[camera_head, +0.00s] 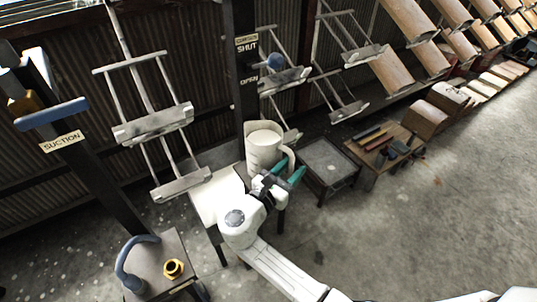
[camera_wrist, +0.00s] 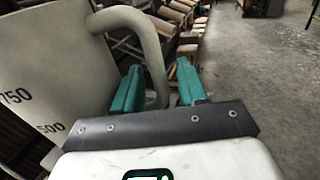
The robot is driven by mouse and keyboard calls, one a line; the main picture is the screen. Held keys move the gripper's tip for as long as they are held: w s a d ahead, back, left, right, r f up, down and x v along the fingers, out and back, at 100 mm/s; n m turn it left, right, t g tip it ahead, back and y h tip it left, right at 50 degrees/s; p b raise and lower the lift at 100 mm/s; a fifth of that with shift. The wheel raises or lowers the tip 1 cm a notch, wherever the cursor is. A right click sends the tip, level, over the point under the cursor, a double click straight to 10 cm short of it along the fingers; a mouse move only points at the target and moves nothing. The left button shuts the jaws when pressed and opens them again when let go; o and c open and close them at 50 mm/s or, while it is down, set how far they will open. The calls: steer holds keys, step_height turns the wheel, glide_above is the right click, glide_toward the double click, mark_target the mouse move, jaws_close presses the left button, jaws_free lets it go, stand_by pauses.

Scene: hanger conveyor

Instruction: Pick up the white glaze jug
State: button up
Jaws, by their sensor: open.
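The white glaze jug (camera_head: 263,150) stands upright on a small pale-topped stand (camera_head: 215,197), its handle toward the right. In the wrist view the jug (camera_wrist: 45,75) fills the left side, with the marks 750 and 500 on its wall. Its thick handle (camera_wrist: 153,45) curves down between the two teal fingers. My gripper (camera_head: 290,167) is open at the jug's handle side; its fingers also show in the wrist view (camera_wrist: 160,68). One finger lies on each side of the handle in that view. I cannot tell whether either finger touches it.
A grey-topped table (camera_head: 327,160) and a wooden bench with tools (camera_head: 385,150) stand to the right. A suction stand (camera_head: 165,250) is at lower left. Hanging racks (camera_head: 155,122) line the wall. Floor at right is clear.

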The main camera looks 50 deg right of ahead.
steer(key=shift+c, duration=0.2)
jaws_close()
stand_by(1.1)
steer(key=shift+w+r, duration=0.1)
steer(key=shift+r, duration=0.1)
